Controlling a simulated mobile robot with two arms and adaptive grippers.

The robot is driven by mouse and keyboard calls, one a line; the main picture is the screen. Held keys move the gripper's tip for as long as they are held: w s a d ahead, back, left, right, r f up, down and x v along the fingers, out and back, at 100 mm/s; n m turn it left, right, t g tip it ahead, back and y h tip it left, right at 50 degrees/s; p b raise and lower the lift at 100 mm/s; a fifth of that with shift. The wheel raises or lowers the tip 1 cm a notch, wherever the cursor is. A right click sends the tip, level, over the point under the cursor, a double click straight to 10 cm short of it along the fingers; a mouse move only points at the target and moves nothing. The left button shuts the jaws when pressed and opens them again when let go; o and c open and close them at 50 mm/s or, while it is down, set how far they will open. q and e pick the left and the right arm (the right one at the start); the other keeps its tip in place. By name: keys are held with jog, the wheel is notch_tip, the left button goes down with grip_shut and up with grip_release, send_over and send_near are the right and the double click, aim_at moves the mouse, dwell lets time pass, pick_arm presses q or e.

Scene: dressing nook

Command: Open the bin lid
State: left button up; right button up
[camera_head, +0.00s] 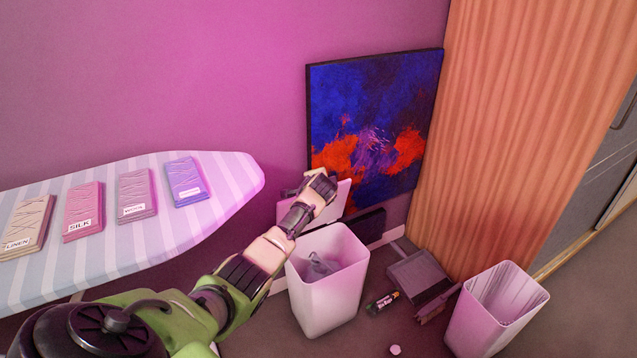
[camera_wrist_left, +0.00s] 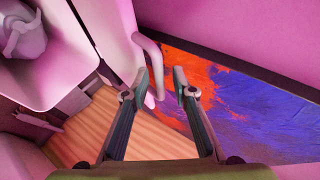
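The white bin (camera_head: 328,285) stands on the floor, with a grey crumpled item (camera_head: 320,264) inside. Its pale lid (camera_head: 338,208) is raised, standing up behind the rear rim; my arm hides part of it. My left gripper (camera_head: 316,183) is at the lid's upper part, in front of the painting. In the left wrist view, the left gripper (camera_wrist_left: 160,84) has its fingers apart. A pale curved handle (camera_wrist_left: 155,62) on the lid (camera_wrist_left: 117,38) is by the fingertips; I cannot tell whether they touch. My right gripper is not in view.
An ironing board (camera_head: 235,192) with several labelled fabric stacks is at left. A blue and red painting (camera_head: 375,130) leans behind the bin. A dustpan (camera_head: 418,277), a battery-like cylinder (camera_head: 382,303) and an open-topped second bin (camera_head: 490,315) are to the right, near a curtain (camera_head: 520,130).

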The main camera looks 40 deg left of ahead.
pick_arm(q)
jog(key=v, duration=1.1)
jog(key=shift+r, duration=0.25)
